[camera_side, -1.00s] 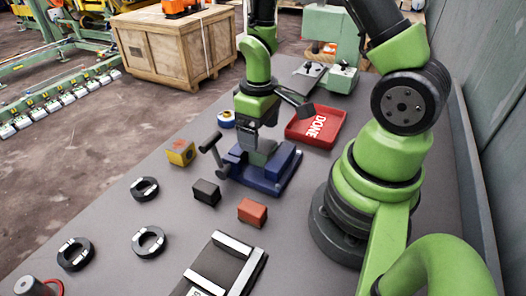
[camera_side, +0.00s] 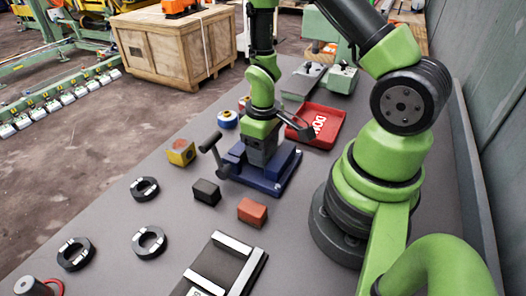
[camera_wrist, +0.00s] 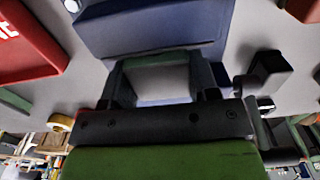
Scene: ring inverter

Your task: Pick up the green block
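No whole green block can be made out in either view. My gripper (camera_side: 263,152) points down at the blue vise (camera_side: 273,184) in the side view, among its jaws. In the wrist view the two fingers (camera_wrist: 160,85) stand apart with a pale grey patch between them. A dark green strip (camera_wrist: 155,57) spans the gap near the vise (camera_wrist: 155,25). I cannot tell whether this strip is the green block or whether the fingers touch it.
A red tray (camera_side: 325,135) stands right of the vise. A black block (camera_side: 206,192), red block (camera_side: 252,212) and yellow block (camera_side: 181,152) lie left and in front. A blue-and-white roll (camera_side: 227,119) is behind. Several black rings lie left, with open table between.

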